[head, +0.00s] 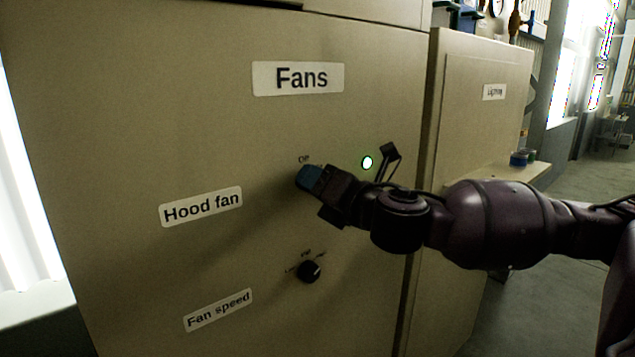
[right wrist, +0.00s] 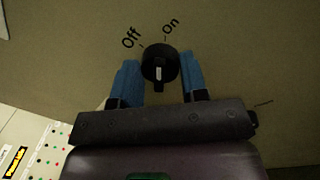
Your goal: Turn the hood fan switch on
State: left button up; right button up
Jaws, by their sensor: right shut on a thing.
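The hood fan switch is a round black knob (right wrist: 160,64) on the beige panel, with "Off" printed at its upper left and "On" at its upper right in the right wrist view. A short white mark shows on its face; I cannot tell for sure which label the knob is set to. My right gripper (right wrist: 163,78) has its blue fingers on either side of the knob, shut on it. In the head view my right gripper (head: 310,177) covers the knob, right of the "Hood fan" label (head: 201,207). My left gripper is not in view.
A round light (head: 367,162) glows whitish green just above my right wrist. The fan speed knob (head: 308,271) sits below, near its "Fan speed" label (head: 218,310). The "Fans" sign (head: 298,78) is above. A second cabinet (head: 485,130) stands at the right, with open floor beyond.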

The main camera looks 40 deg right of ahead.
jog(key=shift+m, duration=0.7)
jog(key=o, duration=0.9)
jog(key=shift+s+f, duration=0.1)
